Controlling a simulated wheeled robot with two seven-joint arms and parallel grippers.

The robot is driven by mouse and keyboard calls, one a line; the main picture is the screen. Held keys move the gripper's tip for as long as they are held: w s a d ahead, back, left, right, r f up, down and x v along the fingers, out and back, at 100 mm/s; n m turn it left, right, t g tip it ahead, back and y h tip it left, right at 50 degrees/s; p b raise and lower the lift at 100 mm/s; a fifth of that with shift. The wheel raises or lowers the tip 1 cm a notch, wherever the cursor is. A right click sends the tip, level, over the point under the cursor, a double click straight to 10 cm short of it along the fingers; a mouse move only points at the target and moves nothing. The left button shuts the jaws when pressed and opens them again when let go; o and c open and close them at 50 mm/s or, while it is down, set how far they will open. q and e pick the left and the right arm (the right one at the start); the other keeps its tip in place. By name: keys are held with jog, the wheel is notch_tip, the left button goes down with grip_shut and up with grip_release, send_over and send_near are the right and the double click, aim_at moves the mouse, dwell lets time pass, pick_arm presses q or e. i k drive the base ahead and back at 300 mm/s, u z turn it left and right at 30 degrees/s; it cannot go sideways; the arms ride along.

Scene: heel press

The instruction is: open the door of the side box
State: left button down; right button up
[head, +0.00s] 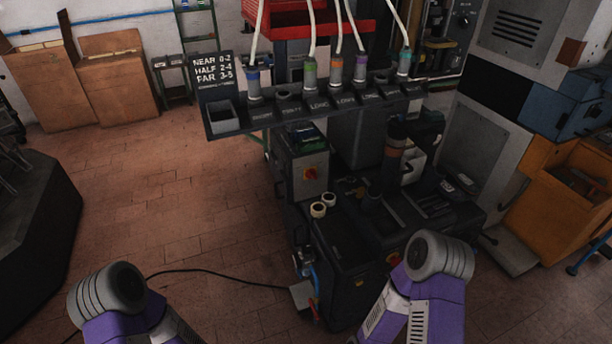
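A grey side box (301,170) is on the left flank of the dark press in the middle of the head view. The front panel looks closed, but a door edge or handle is too small to make out. Parts of my two purple and grey arms show at the bottom left and bottom right, well apart from the box. Neither gripper's fingers are in the picture.
A dark rack (330,108) with several coloured-collar tubes hangs above the box, with a sign (213,75) at its left. The press (345,235) carries two pale rings on top. A black cable crosses the floor. The brick floor (190,200) left of the press is clear.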

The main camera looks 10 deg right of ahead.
aim_at(283, 182)
jog(key=z, duration=0.05)
jog(key=i, duration=0.45)
jog(key=k, duration=0.65)
jog(key=u, duration=0.85)
jog(key=i, duration=0.95)
jog(key=u, duration=0.5)
jog(key=i, duration=1.25)
jog(key=z, duration=1.25)
jog(key=i, duration=0.35)
jog(key=z, duration=0.35)
